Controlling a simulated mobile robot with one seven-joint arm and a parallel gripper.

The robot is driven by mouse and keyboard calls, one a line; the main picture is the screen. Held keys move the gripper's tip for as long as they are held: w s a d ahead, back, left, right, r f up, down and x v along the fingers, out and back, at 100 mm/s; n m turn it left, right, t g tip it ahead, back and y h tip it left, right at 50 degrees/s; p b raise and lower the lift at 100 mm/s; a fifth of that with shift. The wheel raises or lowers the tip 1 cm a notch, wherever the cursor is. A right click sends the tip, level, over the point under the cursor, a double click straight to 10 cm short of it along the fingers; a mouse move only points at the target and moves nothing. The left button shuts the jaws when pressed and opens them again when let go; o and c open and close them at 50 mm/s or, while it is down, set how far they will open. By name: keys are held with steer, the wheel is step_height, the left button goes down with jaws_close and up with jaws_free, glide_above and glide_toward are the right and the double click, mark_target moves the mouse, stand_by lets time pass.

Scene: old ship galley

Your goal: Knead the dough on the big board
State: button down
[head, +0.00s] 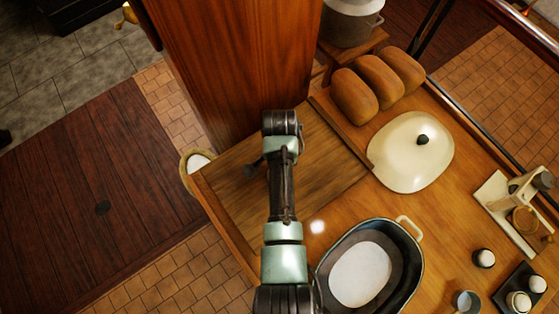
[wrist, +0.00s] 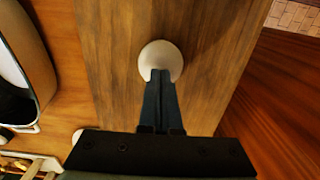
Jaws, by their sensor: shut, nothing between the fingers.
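The big board (head: 325,160) is a brown wooden slab on the counter, and its grain shows in the wrist view (wrist: 115,60). A pale round lump that looks like the dough (wrist: 160,53) lies on the board in the wrist view. My gripper (wrist: 160,73) is shut and empty, its fingertips over the near edge of this lump. I cannot tell whether they touch it. In the head view my arm crosses the board, and I cannot make out the lump there.
A dark oval pan (head: 412,262) with a pale oval inside stands on the counter right of my arm. A cream lid (head: 405,160) and several loaves (head: 378,80) lie beyond the board. A wooden post (head: 235,60) rises behind the board. Small cups stand at lower right.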

step_height(320, 180, up, 6)
steer(key=p, duration=0.6)
steer(key=shift+r, duration=0.15)
stand_by(0.4)
